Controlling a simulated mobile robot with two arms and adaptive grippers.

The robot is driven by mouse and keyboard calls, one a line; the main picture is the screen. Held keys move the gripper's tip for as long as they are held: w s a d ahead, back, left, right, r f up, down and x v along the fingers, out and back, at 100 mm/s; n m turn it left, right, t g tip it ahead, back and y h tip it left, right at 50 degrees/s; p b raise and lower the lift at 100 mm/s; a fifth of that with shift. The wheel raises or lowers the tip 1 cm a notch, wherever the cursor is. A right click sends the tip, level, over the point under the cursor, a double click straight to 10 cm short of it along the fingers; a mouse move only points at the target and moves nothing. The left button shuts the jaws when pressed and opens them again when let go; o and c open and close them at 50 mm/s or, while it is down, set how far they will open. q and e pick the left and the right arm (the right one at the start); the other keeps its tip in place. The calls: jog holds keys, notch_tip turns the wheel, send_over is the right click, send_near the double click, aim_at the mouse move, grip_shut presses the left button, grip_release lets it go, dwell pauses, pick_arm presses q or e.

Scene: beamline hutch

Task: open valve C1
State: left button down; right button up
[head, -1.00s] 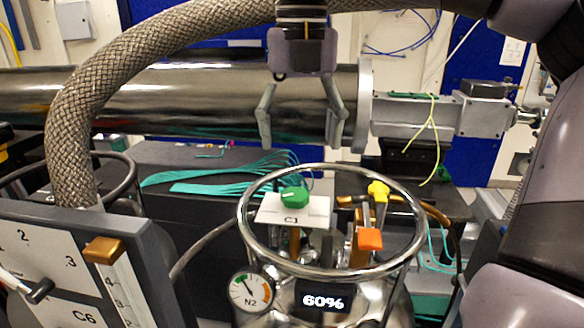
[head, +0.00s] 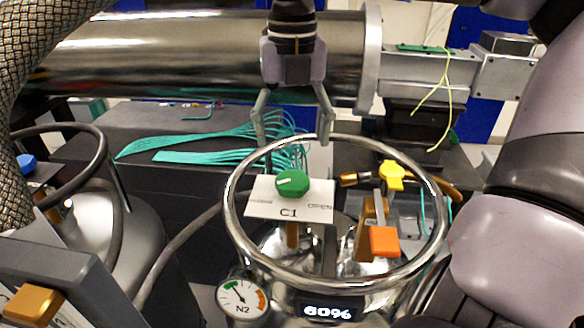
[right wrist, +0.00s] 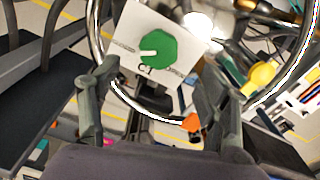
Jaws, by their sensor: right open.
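Valve C1 is a green knob (head: 292,183) with a white pointer mark, above a white plate (head: 290,210) lettered C1, inside the metal ring of a dewar. The knob also shows in the right wrist view (right wrist: 157,53), ahead of the fingers and between their lines. My right gripper (head: 291,140) hangs open and empty, fingers pointing down, above and behind the knob in the head view. It does not touch the knob. The word at the plate's right end looks like OPEN; the left word is too small to read. My left gripper is not in view.
The dewar's ring (head: 434,225) surrounds the knob. Beside it are a yellow knob (head: 393,175) and an orange knob (head: 384,241). A gauge (head: 241,298) and a 60% display (head: 329,309) are in front. A braided hose (head: 22,100) and grey panel (head: 75,275) stand left.

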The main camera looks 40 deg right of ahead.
aim_at(292, 177)
notch_tip(292, 177, down, 7)
jog(key=shift+a+f+p, duration=0.1)
jog(key=shift+f+p, duration=0.1)
jog(key=shift+p, duration=0.35)
jog(key=shift+f, duration=0.5)
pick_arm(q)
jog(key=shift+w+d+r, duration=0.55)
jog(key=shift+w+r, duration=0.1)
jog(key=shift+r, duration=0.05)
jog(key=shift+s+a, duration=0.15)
pick_arm(e)
jog(key=shift+c, duration=0.6)
jog(key=c, duration=1)
jog(key=shift+c, duration=0.2)
